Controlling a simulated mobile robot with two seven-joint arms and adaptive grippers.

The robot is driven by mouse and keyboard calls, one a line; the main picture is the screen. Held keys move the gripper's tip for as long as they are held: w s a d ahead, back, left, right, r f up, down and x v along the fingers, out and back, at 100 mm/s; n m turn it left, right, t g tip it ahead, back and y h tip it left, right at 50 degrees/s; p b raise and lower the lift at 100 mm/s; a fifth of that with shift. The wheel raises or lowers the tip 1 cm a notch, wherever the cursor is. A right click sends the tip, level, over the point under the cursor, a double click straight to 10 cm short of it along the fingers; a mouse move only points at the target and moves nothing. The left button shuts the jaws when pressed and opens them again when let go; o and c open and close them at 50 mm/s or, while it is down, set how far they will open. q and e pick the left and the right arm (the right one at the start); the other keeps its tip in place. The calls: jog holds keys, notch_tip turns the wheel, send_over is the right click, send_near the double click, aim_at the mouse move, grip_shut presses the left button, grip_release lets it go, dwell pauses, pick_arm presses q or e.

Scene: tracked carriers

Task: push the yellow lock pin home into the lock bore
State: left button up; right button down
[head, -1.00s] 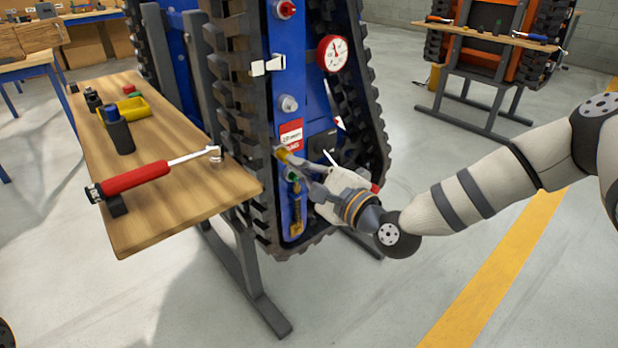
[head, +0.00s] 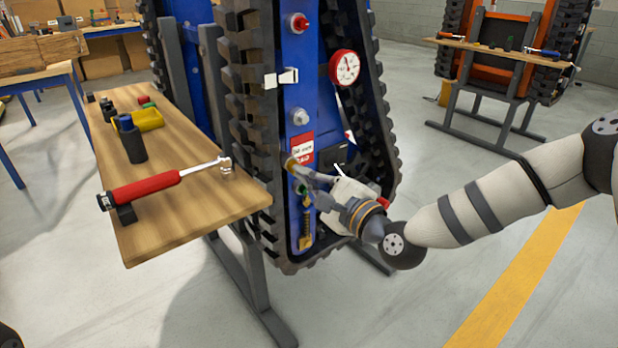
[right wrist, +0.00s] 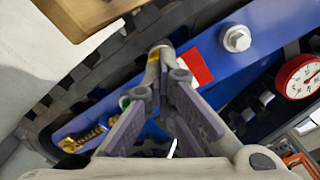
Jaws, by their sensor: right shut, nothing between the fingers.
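The yellow lock pin (right wrist: 153,56) shows as a small yellow patch at a grey cylindrical boss (right wrist: 161,46) on the blue carrier (right wrist: 215,57). In the head view this yellow spot (head: 291,163) is beside a red and white label. My right gripper (right wrist: 164,85) is shut and empty, its fingertips close to the pin and boss. In the head view the right gripper (head: 303,174) comes in from the right. I cannot tell whether it touches the pin. The bore's opening and the pin's depth are hidden.
A gold spring (head: 306,226) and a green part (head: 302,189) sit below on the carrier. Black treads (head: 240,100) flank it; a gauge (head: 345,67) is above right. A wooden bench (head: 190,215) with a red-handled wrench (head: 147,188) stands left. Floor at front right is clear.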

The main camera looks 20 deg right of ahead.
jog(key=shift+r, duration=0.1)
jog(key=v, duration=1.4)
jog(key=s+a+f+n+g+p, duration=0.2)
jog(key=s+a+f+n+g, duration=0.3)
jog(key=s+f, duration=0.3)
jog(key=s+a+f+n+g+p, duration=0.25)
jog(key=s+f+n+g, duration=0.3)
jog(key=s+f, duration=0.35)
pick_arm(q)
jog(key=w+r+t+p, duration=0.2)
jog(key=w+r, duration=0.5)
jog(key=shift+r+t, duration=0.2)
jog(key=shift+t, duration=0.1)
pick_arm(e)
jog(key=s+d+f+n+g+h, duration=0.1)
jog(key=s+d+n+g+h, duration=0.1)
jog(key=s, duration=0.5)
jog(key=s+d+f+n+g+h, duration=0.1)
jog(key=s+d+n+g+h, duration=0.1)
jog(key=s, duration=0.6)
jog(key=s+d+f+n+g+h, duration=0.2)
jog(key=s+d+n+g, duration=0.2)
jog(key=s, duration=0.4)
jog(key=shift+d+n+g, duration=0.15)
jog(key=shift+n+g, duration=0.3)
jog(key=shift+n, duration=0.7)
